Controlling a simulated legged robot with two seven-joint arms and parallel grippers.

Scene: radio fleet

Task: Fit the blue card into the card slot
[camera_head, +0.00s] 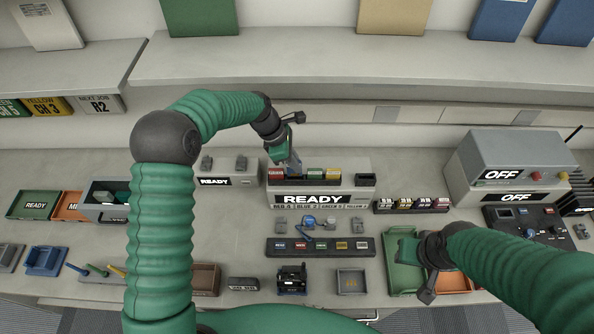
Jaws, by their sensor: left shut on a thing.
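My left gripper (288,157) reaches over the back of the bench and is shut on a small bluish piece, probably the blue card (296,164); the fingers partly hide it. It is above the READY unit (347,201), near a row of coloured cards, with a red one (276,174) at its left and green (315,175) and yellow (333,175) ones at its right. A dark slot (365,180) shows at the unit's right end; I cannot tell which opening is the card slot. My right gripper (410,252) is low over a green tray; its fingers are unclear.
A labelled strip (320,247) lies in front of the READY unit. The green tray (401,277) stands at the right. A grey OFF box (509,160) stands at the back right. A shelf (360,62) runs above the bench behind my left gripper.

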